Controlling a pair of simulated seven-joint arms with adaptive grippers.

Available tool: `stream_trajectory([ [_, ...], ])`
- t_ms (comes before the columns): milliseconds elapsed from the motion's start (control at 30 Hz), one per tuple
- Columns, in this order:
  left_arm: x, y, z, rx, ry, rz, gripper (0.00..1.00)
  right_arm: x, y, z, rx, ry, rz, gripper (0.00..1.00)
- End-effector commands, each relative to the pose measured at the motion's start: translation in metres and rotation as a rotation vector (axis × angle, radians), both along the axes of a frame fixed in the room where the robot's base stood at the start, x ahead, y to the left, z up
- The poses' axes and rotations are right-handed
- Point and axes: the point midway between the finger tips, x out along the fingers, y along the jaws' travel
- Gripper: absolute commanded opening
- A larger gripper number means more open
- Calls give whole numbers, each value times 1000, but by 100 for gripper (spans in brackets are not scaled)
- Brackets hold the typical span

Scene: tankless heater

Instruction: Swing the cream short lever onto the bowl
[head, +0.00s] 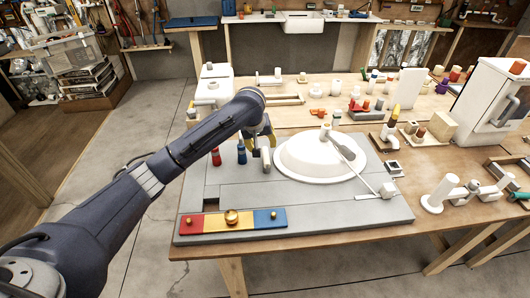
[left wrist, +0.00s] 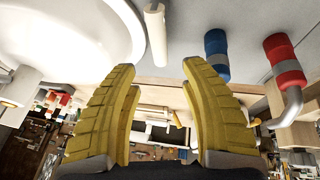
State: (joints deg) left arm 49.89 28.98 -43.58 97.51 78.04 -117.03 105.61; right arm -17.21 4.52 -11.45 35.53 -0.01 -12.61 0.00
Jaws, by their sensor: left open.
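The white bowl (head: 300,160) is a round dome on the grey board (head: 330,205); its edge shows at the upper left of the left wrist view (left wrist: 70,35). The cream short lever (head: 266,161) is a small pale rod just left of the bowl, apart from it. It also shows in the left wrist view (left wrist: 156,35), ahead of and between the fingertips. My left gripper (head: 259,143) has yellow fingers and is open and empty in the left wrist view (left wrist: 158,65). In the head view the arm partly hides it. My right gripper is out of view.
Blue (head: 241,152) and red (head: 216,157) handles stand left of the gripper. A long grey lever (head: 343,146) lies across the bowl. A red, yellow and blue strip (head: 232,219) is at the board's front. White fittings (head: 450,192) stand at right.

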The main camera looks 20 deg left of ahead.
Motion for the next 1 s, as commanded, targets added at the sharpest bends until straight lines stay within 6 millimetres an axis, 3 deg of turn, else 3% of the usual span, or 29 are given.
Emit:
stream_trajectory([
  [200, 16, -1, -35, 0, 3, 2, 45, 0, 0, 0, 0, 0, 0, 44],
  [500, 31, -2, -65, -1, 1, 1, 45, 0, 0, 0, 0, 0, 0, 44],
  [1000, 35, -2, -74, 1, -1, -1, 45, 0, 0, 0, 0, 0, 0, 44],
])
